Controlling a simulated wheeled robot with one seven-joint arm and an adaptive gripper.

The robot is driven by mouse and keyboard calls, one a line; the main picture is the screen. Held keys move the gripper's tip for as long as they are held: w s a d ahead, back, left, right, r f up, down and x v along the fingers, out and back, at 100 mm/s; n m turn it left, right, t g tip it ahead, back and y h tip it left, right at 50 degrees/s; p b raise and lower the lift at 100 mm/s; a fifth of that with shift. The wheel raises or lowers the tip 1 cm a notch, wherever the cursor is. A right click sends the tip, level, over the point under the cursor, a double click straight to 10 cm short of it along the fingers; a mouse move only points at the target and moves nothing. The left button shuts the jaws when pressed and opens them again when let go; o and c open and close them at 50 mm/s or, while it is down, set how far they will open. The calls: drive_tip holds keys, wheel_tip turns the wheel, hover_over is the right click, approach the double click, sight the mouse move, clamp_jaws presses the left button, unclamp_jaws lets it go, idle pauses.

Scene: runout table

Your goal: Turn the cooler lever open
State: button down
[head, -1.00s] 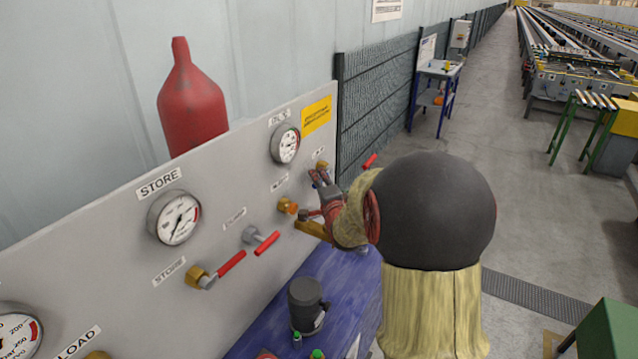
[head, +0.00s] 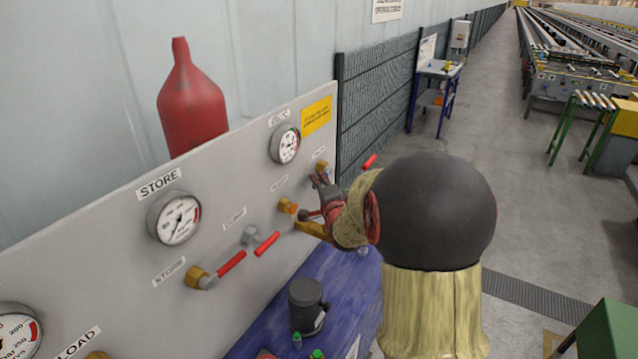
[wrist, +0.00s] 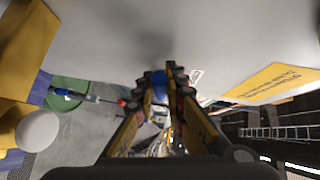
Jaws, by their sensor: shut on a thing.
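My gripper (head: 310,197) is at the right part of the grey valve panel (head: 110,235), beside an orange-brass fitting (head: 287,206). Its fingers are shut, and the lever between them is mostly hidden by the gripper and wrist. In the wrist view the fingertips (wrist: 158,80) come close together in front of the grey panel. A brass fitting (head: 321,166) sits above and right of the gripper. A red handle end (head: 370,161) shows beyond my wrist. The small labels near the gripper are too blurred to read, so I cannot confirm which one marks the cooler lever.
Two red-handled levers, a lower one (head: 231,264) and an upper one (head: 267,243), stick out left of my gripper. Gauges (head: 285,145) are on the panel. A dark grey canister (head: 306,304) stands on the blue bench (head: 262,325) below.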

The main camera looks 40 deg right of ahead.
drive_tip(key=shift+f, duration=0.1)
drive_tip(key=f+b, duration=0.1)
drive_tip(key=b, duration=0.2)
drive_tip(key=f+n+t+h+b, duration=0.1)
drive_tip(key=b, duration=0.5)
drive_tip(key=shift+d+f+n+t, duration=0.1)
drive_tip(key=shift+f+n+t, duration=0.05)
drive_tip(key=shift+n+t, duration=0.25)
drive_tip(key=shift+b, duration=0.35)
drive_tip(key=c, duration=1.9)
unclamp_jaws()
drive_tip(key=shift+r, duration=0.2)
drive_tip(key=shift+o, duration=0.3)
drive_tip(key=v, duration=1.2)
